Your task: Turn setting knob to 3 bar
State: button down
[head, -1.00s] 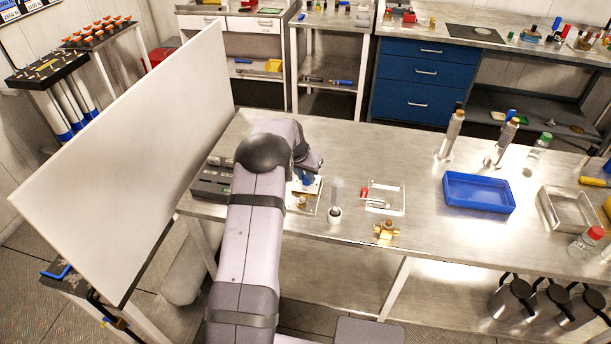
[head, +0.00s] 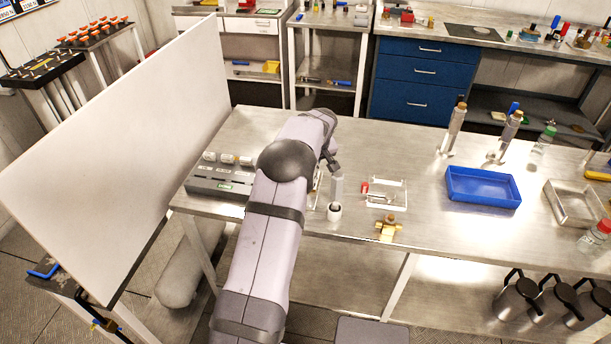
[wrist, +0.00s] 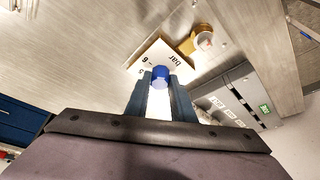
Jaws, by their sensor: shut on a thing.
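The blue setting knob (wrist: 160,73) sits on a white dial plate (wrist: 150,53) in the wrist view. The plate carries the print "bar" and the numbers 6 and 5; the rest of the scale is hidden or unreadable. My gripper (wrist: 161,80) has its two dark fingers on either side of the knob and is shut on it. I cannot read which number the knob is set to. In the head view my arm hides the knob and most of the plate.
A brass fitting (wrist: 197,42) stands beside the plate. A grey box with a green display (head: 222,177) lies left of my arm. A clear cylinder (head: 336,190), a clear holder (head: 386,194) and a brass valve piece (head: 389,228) are to the right. A white board (head: 120,150) edges the table's left side.

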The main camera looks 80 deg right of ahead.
jog(key=shift+n+b, duration=0.4)
jog(key=shift+n, duration=0.4)
jog(key=shift+y, duration=0.3)
jog(key=c, duration=1.5)
grip_release()
jog(key=shift+s, duration=0.1)
jog(key=shift+b+v, duration=1.1)
jog(key=shift+v, duration=2.6)
